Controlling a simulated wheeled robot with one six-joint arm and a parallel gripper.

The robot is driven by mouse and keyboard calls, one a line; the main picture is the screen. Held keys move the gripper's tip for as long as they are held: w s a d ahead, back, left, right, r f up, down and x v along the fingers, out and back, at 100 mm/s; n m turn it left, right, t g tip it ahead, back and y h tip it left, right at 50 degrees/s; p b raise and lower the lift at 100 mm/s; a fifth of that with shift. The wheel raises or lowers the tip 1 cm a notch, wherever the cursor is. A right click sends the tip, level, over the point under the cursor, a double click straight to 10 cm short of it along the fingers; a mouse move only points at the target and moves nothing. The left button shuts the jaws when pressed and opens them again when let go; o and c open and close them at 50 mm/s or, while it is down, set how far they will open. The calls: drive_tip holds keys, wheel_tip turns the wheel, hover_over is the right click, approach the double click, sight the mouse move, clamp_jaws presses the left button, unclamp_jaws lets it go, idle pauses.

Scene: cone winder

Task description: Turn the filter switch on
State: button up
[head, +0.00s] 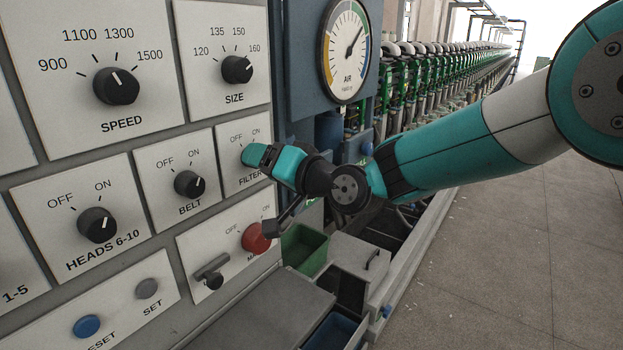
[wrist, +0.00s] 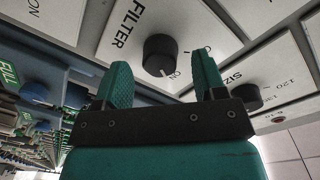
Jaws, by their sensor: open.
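The filter switch is a round black knob (wrist: 160,53) on a light panel marked FILTER. In the wrist view a white line on the knob shows at its lower edge, close to the ON mark. In the head view my gripper (head: 262,156) covers the knob, and only the filter panel (head: 229,143) with its OFF and ON labels shows. My gripper's two teal fingers (wrist: 160,68) are open. The knob appears between and just ahead of the fingertips in the wrist view, with a gap on each side. The gripper holds nothing.
The belt knob (head: 189,184) is left of the filter panel, and the size knob (head: 237,69) is above. Below are a red main switch (head: 256,238) and a green bin (head: 304,249). An air gauge (head: 345,50) stands right. Open floor (head: 520,250) lies at right.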

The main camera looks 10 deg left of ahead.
drive_tip(key=b+v, duration=0.6)
drive_tip(key=v, duration=0.9)
drive_tip(key=shift+d, duration=0.25)
drive_tip(key=s+d+f+n+g+h, duration=0.1)
drive_tip(key=s+d+f+g+h, duration=0.2)
drive_tip(key=s+d, duration=0.7)
drive_tip(key=s+d+f+n+g+h, duration=0.1)
drive_tip(key=s+d+f+g+h, duration=0.3)
drive_tip(key=s+d+f+h, duration=0.3)
drive_tip(key=s+d+h, duration=0.1)
drive_tip(key=s+d, duration=0.2)
drive_tip(key=d, duration=0.1)
drive_tip(key=shift+f+n+h, duration=0.3)
drive_tip(key=shift+f+h, duration=0.05)
drive_tip(key=shift+h, duration=0.05)
drive_tip(key=shift+s, duration=0.1)
